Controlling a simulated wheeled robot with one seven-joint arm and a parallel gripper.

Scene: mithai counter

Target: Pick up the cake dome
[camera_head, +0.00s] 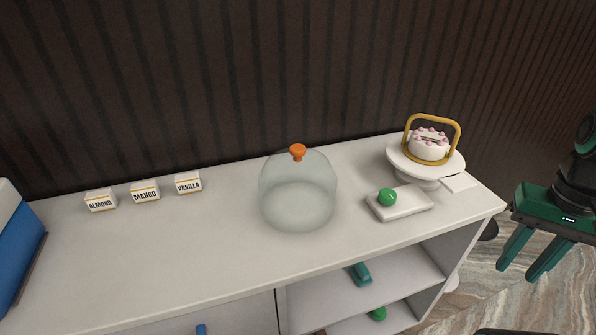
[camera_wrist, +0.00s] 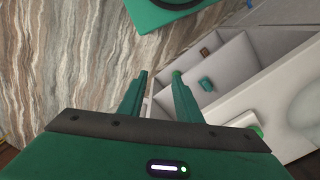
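The cake dome (camera_head: 290,200) is a clear glass dome with an orange knob (camera_head: 297,152) on top. It stands upright on the middle of the white counter top, with nothing visible inside it. My gripper (camera_head: 524,265) is at the right in the head view, beyond the counter's right end and well apart from the dome. In the wrist view its two green fingers (camera_wrist: 158,75) are spread with nothing between them. A pale rounded shape at the right edge of the wrist view may be the dome; I cannot tell for sure.
Small ALMOND (camera_head: 101,200), MANGO (camera_head: 145,191) and VANILLA (camera_head: 188,184) signs stand left of the dome. Right of it are a white slab with a green knob (camera_head: 387,197) and a cake stand (camera_head: 400,155) with a pink-dotted cake (camera_head: 429,148). A blue-white box (camera_head: 18,245) is far left.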

